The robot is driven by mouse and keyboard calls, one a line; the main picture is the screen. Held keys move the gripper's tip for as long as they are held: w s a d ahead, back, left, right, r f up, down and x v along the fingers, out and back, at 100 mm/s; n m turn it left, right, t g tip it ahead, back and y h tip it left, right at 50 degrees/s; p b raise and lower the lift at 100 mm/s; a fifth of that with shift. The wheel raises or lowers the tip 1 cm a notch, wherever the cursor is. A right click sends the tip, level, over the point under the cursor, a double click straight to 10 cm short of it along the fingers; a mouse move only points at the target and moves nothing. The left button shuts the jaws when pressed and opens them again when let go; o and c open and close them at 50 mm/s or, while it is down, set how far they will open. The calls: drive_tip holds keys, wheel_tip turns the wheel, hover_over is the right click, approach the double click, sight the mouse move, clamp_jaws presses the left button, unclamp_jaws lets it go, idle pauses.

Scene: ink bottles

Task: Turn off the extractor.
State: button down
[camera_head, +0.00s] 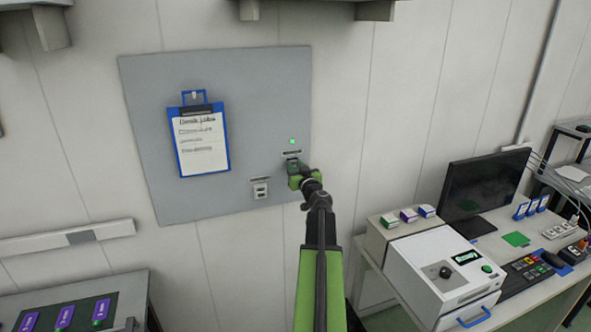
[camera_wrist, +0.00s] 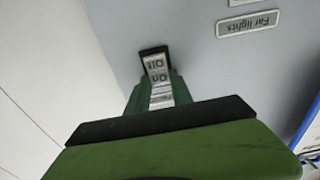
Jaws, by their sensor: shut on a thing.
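A small switch (camera_head: 292,163) sits on the grey wall panel, below a lit green lamp (camera_head: 292,141) and a narrow label. My gripper (camera_head: 300,177) reaches up to the panel at this switch and covers part of it. In the wrist view, the switch (camera_wrist: 154,62) shows On and Off markings, upside down, in a dark housing. My dark green gripper fingers (camera_wrist: 156,88) stand on either side of it, shut on it. The lower part of the switch is hidden behind my gripper's black and green body.
A second switch (camera_head: 260,190) is at lower left on the panel (camera_head: 230,75). A "Far lights" label (camera_wrist: 253,22) shows in the wrist view. A blue clipboard (camera_head: 200,140) hangs on the panel. A white machine (camera_head: 445,270) and monitor (camera_head: 485,190) stand on the right bench.

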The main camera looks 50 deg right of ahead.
drive_tip(key=t+h+b, duration=0.1)
drive_tip(key=b, duration=0.2)
drive_tip(key=f+t+h+b, duration=0.1)
drive_tip(key=b, duration=0.2)
drive_tip(key=shift+s+a+t+b, duration=0.15)
drive_tip(key=shift+t+b, duration=0.2)
drive_tip(key=shift+t, duration=0.05)
drive_tip(key=shift+r, duration=0.1)
drive_tip(key=c, duration=1.1)
unclamp_jaws()
